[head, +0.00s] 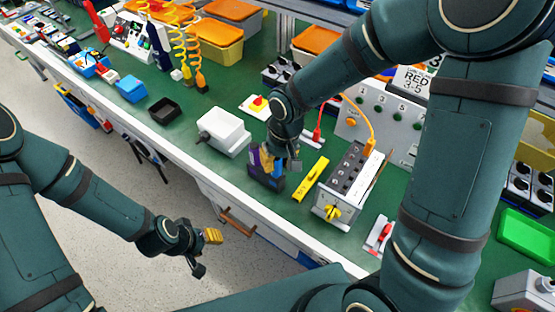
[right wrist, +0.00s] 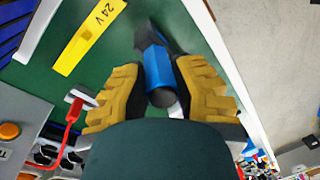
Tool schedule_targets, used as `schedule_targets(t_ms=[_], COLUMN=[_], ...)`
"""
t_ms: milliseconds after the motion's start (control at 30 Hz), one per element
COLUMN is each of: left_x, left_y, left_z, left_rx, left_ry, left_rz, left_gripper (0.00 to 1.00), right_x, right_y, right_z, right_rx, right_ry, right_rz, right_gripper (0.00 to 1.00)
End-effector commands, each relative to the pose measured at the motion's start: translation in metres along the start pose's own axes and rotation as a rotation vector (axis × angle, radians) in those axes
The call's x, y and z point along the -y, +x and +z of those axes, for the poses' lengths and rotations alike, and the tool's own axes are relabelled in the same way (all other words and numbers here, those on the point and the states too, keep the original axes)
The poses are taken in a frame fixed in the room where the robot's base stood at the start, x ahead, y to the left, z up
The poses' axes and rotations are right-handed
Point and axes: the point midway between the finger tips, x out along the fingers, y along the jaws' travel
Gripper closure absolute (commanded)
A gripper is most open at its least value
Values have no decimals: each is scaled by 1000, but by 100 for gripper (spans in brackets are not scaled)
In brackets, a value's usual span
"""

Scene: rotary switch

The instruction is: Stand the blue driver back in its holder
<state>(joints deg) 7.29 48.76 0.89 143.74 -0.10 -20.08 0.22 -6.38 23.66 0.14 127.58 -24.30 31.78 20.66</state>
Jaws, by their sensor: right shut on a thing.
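My right gripper (head: 267,160) is low over the green bench near its front edge. In the right wrist view its yellow ribbed fingers (right wrist: 160,92) are shut on the blue driver (right wrist: 158,68), gripping its handle from both sides. A dark block, apparently the holder (head: 266,182), sits right below the gripper in the head view. In the right wrist view a dark shape (right wrist: 147,34) lies at the driver's far end. I cannot tell whether the driver is inside the holder. My left gripper (head: 206,250) hangs over the floor, its fingers apart and empty.
A yellow 24 V label bar (head: 311,179) lies just right of the holder. A grey switch box with a yellow knob (head: 333,211) stands further right. A white box (head: 223,131) stands to the left. The bench's white front edge (head: 215,182) is close.

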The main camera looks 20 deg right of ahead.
Motion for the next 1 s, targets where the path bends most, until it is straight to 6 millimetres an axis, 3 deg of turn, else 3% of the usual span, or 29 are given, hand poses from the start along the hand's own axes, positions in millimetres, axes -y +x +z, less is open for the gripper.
schedule_targets(t_ms=[200,233,300,667,833,1000], left_x=[2,2,2,2,2,2], left_y=[6,5,5,4,4,4], left_z=[-1,-1,-1,-1,-1,-1], left_rx=[-3,-3,-3,-3,-3,-3], left_ry=[0,0,0,0,0,0], left_rz=[0,0,0,0,0,0], left_gripper=[52,52,52,52,52,52], right_x=[-1,-1,-1,-1,-1,-1], right_y=[7,6,6,2,-19,-54], right_z=[0,0,0,0,-1,-1], right_rx=[0,0,0,-1,-5,-7], right_ry=[0,0,0,0,1,0], right_rz=[0,0,0,0,0,0], right_gripper=[100,65,47,47,47,47])
